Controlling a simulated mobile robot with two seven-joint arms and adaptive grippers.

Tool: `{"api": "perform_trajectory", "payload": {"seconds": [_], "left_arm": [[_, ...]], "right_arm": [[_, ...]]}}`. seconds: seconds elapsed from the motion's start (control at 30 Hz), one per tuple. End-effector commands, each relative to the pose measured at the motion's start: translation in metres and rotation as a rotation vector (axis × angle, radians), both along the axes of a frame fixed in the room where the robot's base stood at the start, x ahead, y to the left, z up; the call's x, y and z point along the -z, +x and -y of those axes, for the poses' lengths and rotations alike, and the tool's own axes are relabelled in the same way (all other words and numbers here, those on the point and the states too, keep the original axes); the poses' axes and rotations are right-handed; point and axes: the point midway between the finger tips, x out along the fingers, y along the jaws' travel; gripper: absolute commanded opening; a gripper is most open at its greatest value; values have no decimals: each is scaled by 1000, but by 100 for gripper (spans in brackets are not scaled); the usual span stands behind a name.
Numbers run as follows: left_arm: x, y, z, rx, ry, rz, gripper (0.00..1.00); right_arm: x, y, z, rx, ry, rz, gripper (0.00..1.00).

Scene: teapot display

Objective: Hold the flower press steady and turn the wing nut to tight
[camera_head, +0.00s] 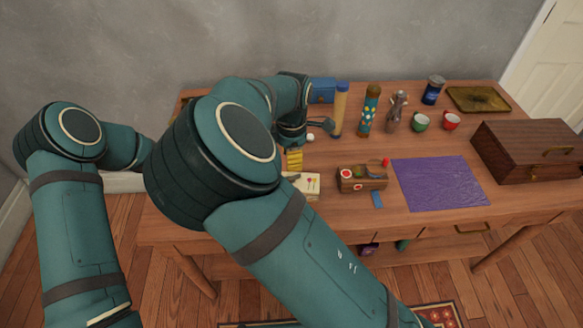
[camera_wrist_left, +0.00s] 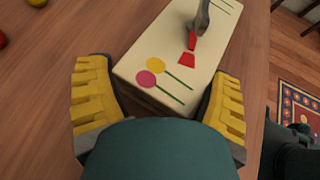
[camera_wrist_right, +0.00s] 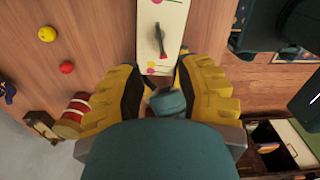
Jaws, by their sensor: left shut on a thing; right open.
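The flower press (camera_head: 307,188) is a cream block with painted flowers near the table's front edge. Its grey wing nut (camera_wrist_left: 202,18) has a red tip pointing toward a red mark (camera_wrist_left: 187,60) on the top. My left gripper (camera_wrist_left: 160,85) is shut on the press, one yellow finger on each side. The right arm hides it in the head view. My right gripper (camera_head: 294,160) is open beside the press. In the right wrist view its spread fingers (camera_wrist_right: 160,80) are at the press's near end, apart from the wing nut (camera_wrist_right: 160,40). A teal rounded part lies between them.
A small wooden box (camera_head: 362,182) stands right of the press, beside a purple cloth (camera_head: 440,183). A brown case (camera_head: 528,150) is at the far right. Bottles (camera_head: 370,108) and cups (camera_head: 420,122) stand at the back. A yellow ball (camera_wrist_right: 47,33) and red ball (camera_wrist_right: 67,68) lie near the press.

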Motion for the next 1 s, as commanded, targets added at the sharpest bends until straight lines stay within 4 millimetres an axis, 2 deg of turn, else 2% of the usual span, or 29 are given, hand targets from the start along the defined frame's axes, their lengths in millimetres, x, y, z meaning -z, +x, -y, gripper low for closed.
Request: {"api": "perform_trajectory", "payload": {"seconds": [0.1, 0.3, 0.77, 0.8, 0.83, 1.0], "left_arm": [[0, 0, 0, -1, 0, 0, 62], [0, 0, 0, -1, -1, 1, 62], [0, 0, 0, 0, 0, 1, 62], [0, 0, 0, 0, 0, 1, 94], [0, 0, 0, 0, 0, 0, 100], [0, 0, 0, 0, 0, 0, 100]], "right_arm": [[-23, 0, 0, 0, 1, 2, 34], [-44, 0, 0, 0, 1, 0, 34], [-49, 0, 0, 1, 1, -1, 34], [-49, 0, 0, 1, 0, -1, 34], [-49, 0, 0, 1, 0, -1, 34], [-49, 0, 0, 1, 0, -1, 34]]}}
